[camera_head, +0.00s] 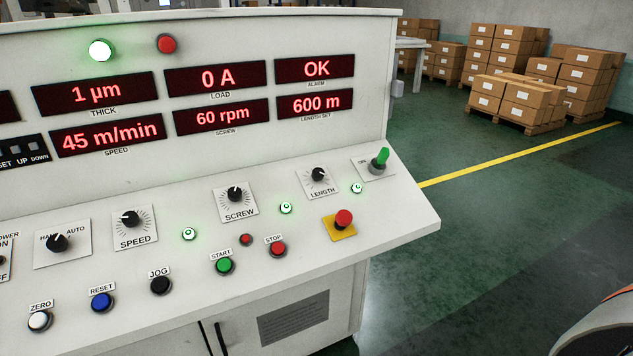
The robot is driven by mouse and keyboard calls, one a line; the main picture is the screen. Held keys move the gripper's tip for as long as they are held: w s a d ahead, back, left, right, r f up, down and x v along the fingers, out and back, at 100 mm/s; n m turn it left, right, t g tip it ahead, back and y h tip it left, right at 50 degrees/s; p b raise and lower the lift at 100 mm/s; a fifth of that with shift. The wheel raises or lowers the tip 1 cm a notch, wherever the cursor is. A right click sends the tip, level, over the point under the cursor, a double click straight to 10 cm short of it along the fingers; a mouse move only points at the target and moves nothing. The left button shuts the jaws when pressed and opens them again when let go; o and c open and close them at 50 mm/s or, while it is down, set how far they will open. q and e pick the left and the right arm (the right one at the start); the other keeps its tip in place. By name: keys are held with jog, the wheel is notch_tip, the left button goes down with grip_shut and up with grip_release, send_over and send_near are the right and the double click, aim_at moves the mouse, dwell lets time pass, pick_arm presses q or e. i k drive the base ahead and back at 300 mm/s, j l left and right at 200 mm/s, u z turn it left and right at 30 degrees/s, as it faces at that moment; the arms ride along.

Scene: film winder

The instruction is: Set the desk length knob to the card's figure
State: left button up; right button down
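The length knob (318,175) is a small black dial with a white mark on a white plate labelled LENGTH, on the desk's sloping panel (395,222). No card with a figure can be made out in this view. Neither of my grippers is in view, and nothing touches the knob.
Near the length knob are the screw knob (235,194), a green-handled switch (380,161) and a red emergency button (344,219) on a yellow plate. START (225,265) and STOP (278,249) buttons sit lower. Green floor right of the desk is clear; boxes (518,99) stand behind.

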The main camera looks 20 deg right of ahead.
aim_at(318, 174)
jog(key=j+u, duration=0.2)
jog(key=j, duration=0.4)
jog(key=j+u, duration=0.2)
jog(key=j, duration=0.45)
jog(key=i+j+u, duration=0.15)
jog(key=j, duration=0.4)
